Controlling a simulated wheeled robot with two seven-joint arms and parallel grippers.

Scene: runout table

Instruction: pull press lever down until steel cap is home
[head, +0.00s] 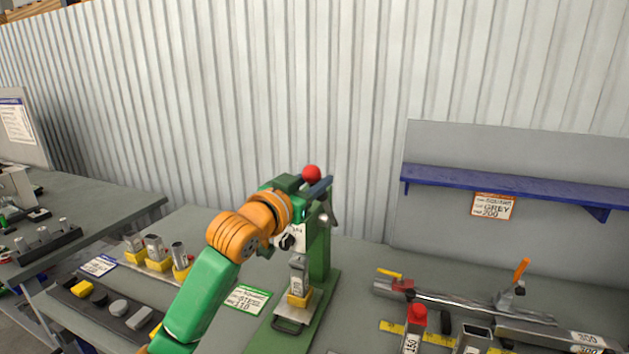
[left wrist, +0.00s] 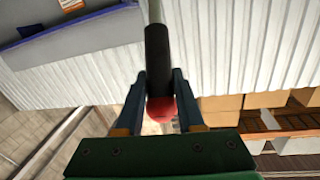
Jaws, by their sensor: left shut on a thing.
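The green press (head: 319,250) stands on the table near the middle of the head view. Its lever ends in a red ball knob (head: 312,173), which is up high at the press top. My left gripper (head: 320,186) is at the knob. In the left wrist view, the left gripper (left wrist: 158,84) is shut around the lever's black sleeve (left wrist: 157,55), with the red knob (left wrist: 161,108) between its fingers. A grey steel workpiece (head: 298,272) stands upright in a yellow holder (head: 299,299) under the press. I cannot make out the cap's seating. My right gripper is not in view.
Yellow-based steel pieces (head: 155,250) and a dark tray (head: 105,308) lie left of the press. A green-edged card (head: 247,298) lies beside it. A clamp rail (head: 460,302) and a red-topped post (head: 416,318) are at the right. A corrugated wall stands behind.

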